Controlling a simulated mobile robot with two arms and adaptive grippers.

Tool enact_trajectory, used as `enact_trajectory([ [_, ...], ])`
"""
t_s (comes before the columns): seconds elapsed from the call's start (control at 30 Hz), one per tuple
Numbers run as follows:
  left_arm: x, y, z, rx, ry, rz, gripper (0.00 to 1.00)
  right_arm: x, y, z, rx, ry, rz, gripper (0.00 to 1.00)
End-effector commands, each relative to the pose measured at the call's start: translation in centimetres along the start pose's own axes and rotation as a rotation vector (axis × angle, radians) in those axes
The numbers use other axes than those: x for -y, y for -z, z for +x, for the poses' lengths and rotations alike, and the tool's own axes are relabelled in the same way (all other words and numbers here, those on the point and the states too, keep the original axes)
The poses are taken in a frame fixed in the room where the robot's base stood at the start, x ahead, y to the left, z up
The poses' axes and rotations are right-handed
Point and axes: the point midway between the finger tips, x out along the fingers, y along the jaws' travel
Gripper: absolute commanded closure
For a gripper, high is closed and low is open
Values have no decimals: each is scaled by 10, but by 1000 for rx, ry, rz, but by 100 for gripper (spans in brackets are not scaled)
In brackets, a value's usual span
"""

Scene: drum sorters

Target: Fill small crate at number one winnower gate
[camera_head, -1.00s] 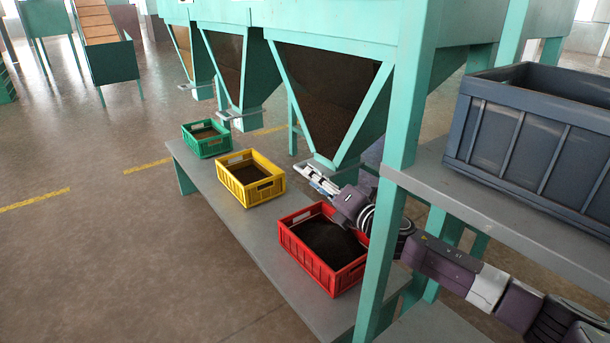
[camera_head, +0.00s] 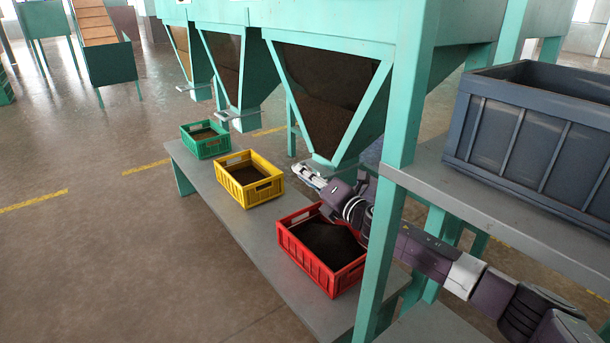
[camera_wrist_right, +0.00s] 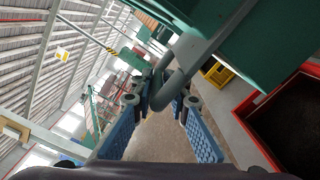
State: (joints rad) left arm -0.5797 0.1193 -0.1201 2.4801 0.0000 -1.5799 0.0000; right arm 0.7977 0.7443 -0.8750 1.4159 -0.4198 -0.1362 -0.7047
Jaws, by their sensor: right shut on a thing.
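A red crate (camera_head: 322,262) stands on the grey bench below the nearest green hopper (camera_head: 325,95). Dark grain fills much of it and rises in a mound at its back right; it also shows in the wrist view (camera_wrist_right: 262,98). My right gripper (camera_head: 312,177) is at the gate under this hopper's spout, above and behind the crate. In the wrist view my right gripper (camera_wrist_right: 160,112) is shut on the grey gate handle (camera_wrist_right: 172,78), with blue finger pads on both sides. The hopper holds brown grain. My left gripper is not in view.
A yellow crate (camera_head: 224,184) and a green crate (camera_head: 191,146) with grain stand farther along the bench (camera_head: 240,235). A big grey-blue bin (camera_head: 535,150) sits on a shelf at right. A green post (camera_head: 392,170) stands in front of my right arm.

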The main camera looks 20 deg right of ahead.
Motion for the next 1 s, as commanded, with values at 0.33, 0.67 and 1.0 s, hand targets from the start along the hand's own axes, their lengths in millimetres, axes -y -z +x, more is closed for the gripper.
enact_trajectory([
  [0.33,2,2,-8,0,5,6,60,-12,6,1,0,-6,-2,100],
  [0.67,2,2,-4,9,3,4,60,-17,17,0,3,-7,-6,100],
  [1.0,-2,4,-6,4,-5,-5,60,-15,17,0,3,-4,-4,73],
])
